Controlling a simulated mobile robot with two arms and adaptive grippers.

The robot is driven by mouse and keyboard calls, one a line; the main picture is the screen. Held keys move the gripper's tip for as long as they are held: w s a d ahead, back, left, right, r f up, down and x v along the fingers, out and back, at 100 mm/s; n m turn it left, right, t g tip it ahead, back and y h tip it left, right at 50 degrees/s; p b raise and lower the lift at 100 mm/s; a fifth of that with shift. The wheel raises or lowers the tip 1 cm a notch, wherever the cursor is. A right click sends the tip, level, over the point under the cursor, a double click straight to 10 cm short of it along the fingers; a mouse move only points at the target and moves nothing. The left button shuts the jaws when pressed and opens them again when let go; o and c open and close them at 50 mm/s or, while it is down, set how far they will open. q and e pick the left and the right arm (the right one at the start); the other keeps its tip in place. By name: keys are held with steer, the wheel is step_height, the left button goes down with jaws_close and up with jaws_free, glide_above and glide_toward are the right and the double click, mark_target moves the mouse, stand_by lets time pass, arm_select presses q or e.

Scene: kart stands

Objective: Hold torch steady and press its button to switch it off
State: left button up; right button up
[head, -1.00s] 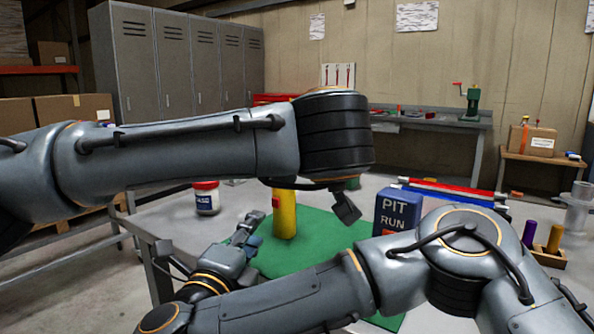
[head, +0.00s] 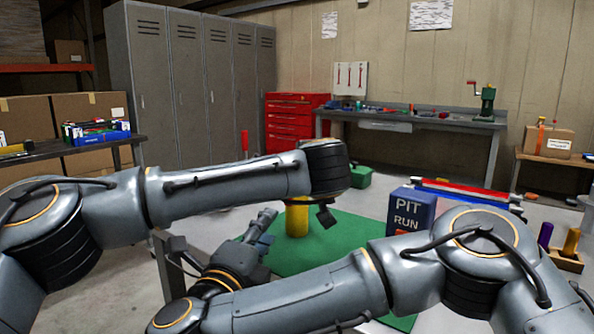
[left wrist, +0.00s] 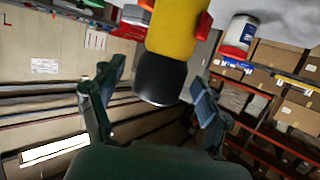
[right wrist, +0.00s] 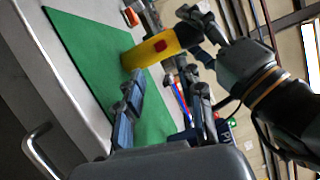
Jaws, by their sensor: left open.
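The yellow torch (head: 297,220) stands upright on the green mat (head: 338,240); its upper part is hidden behind my left arm in the head view.
A blue PIT RUN box (head: 410,209) stands right of the torch, close to my right arm. A wooden holder (head: 565,260) with purple and yellow cylinders is at the far right. A white, red-lidded jar (left wrist: 238,38) shows in the left wrist view.

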arm_select(q)
steer(key=shift+w+f, duration=0.15)
steer(key=shift+w, duration=0.35)
steer(key=c, duration=1.4)
steer(key=shift+c, duration=0.4)
arm_select(e)
jaws_close()
